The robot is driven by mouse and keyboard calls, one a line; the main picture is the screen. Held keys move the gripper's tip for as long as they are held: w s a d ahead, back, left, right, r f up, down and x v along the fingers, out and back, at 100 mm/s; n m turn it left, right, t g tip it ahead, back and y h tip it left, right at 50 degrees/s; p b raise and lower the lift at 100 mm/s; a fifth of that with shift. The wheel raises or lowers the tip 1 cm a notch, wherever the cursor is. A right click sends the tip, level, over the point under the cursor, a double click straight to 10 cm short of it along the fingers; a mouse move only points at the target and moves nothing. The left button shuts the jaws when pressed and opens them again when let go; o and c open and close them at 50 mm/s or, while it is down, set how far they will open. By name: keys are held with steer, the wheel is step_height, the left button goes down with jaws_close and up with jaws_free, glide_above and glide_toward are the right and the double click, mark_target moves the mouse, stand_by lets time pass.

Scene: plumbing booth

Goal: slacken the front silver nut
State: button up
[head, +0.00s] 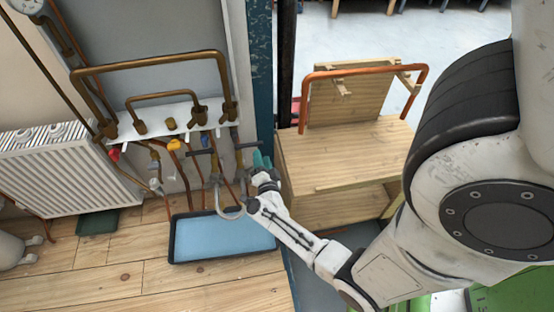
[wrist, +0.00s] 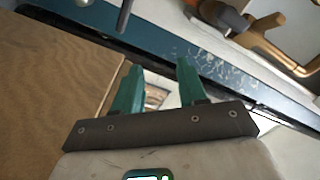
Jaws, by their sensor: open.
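My gripper (head: 262,160) has green fingers and is at the right end of the pipework in the head view, close to the blue post. In the wrist view my gripper (wrist: 158,75) is open, with nothing between its fingers. Small silver fittings (head: 214,181) show on the pipes left of my gripper, above the blue tray. Another silver fitting (head: 155,184) is farther left. They are too small to tell which one is the front silver nut. No silver nut can be made out in the wrist view.
A blue tray (head: 225,238) lies on the wooden floor below the pipes. A blue post (head: 260,75) stands beside my gripper. A wooden bench (head: 345,150) with a copper pipe (head: 365,70) is to the right. A white radiator (head: 65,172) is at left.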

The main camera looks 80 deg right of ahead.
steer(key=s+a+r+p, duration=0.2)
steer(key=s+a+r, duration=0.1)
steer(key=s, duration=0.2)
steer(key=shift+s+a, duration=0.3)
steer(key=shift+s, duration=0.1)
steer(key=w+a+r+n+t+y+p, duration=0.3)
steer(key=w+a+r+n+t+y, duration=0.3)
steer(key=w, duration=0.4)
steer(key=w+a+r+n+y+p, duration=0.1)
steer(key=w+a+r+n+y, duration=0.15)
steer(key=a+n+y, duration=0.35)
steer(key=w+a+r+n+y+p, duration=0.1)
steer(key=w+a+n+y+p, duration=0.2)
steer(key=a, duration=0.5)
steer(key=s+a+r+n+g+y+p, duration=0.2)
steer(key=s+a+r+n+g+y, duration=0.1)
steer(key=s+a+n+g, duration=0.35)
steer(key=s+r+n+g+h+p, duration=0.1)
steer(key=s+r+g, duration=0.4)
steer(key=s, duration=0.6)
steer(key=shift+r+n+h+p, duration=0.3)
steer(key=shift+r+n+p, duration=0.35)
steer(key=shift+r, duration=0.2)
